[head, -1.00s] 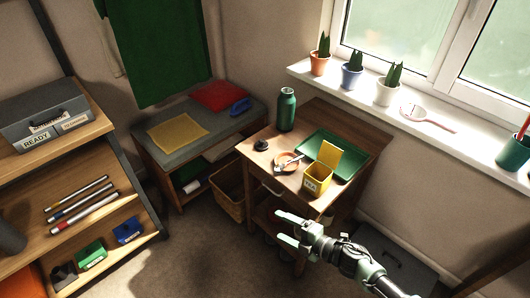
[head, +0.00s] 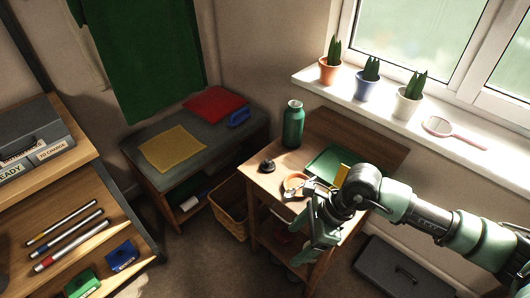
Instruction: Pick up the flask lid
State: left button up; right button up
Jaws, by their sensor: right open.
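The flask lid (head: 267,165) is a small dark cap on the left part of the small wooden table (head: 262,182). The green flask (head: 293,124) stands upright behind it, its top uncovered by the lid. My right gripper (head: 306,222) is open, in front of and to the right of the lid, apart from it. My left gripper is not in view.
A wicker basket (head: 229,208) stands on the floor left of the table. Potted plants line the windowsill (head: 318,82). A grey bench (head: 150,137) stands at the back left.

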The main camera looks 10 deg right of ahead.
aim_at(267, 166)
jog(key=i, duration=1.1)
